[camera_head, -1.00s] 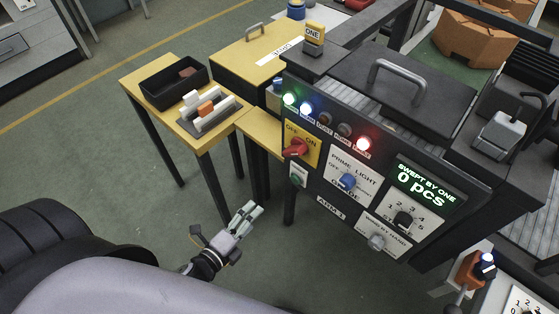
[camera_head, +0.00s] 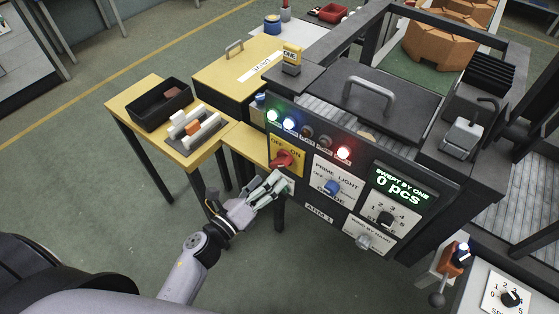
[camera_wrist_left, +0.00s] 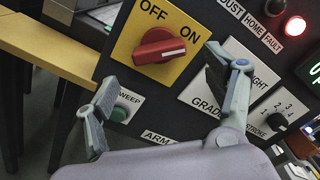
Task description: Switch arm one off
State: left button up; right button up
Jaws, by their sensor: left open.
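The arm one panel (camera_head: 318,211), labelled ARM 1, faces me on the machine. Its red rotary switch (camera_head: 283,160) sits on a yellow OFF/ON plate (camera_head: 295,169). In the left wrist view the red knob (camera_wrist_left: 160,46) lies roughly crosswise, its white-marked end toward ON. My left gripper (camera_head: 277,184) is just below the switch in the head view. In the left wrist view its open fingers (camera_wrist_left: 165,90) stand apart, with the knob beyond and between them, not touching. A green SWEEP button (camera_wrist_left: 119,113) is beside the left finger. My right gripper is not in view.
A light knob (camera_head: 333,187), a numbered dial (camera_head: 385,219) and a hand-sweep knob (camera_head: 363,241) are on the same panel. Green, blue and red lamps (camera_head: 344,153) glow above. A yellow side table (camera_head: 152,93) stands left. Open floor lies below it.

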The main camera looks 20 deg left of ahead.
aim_at(278, 168)
pick_arm(q)
jog(key=p+x, duration=0.1)
jog(key=x, duration=0.5)
jog(key=shift+w, duration=0.15)
jog(key=shift+c, duration=0.2)
jog(key=c, duration=1.1)
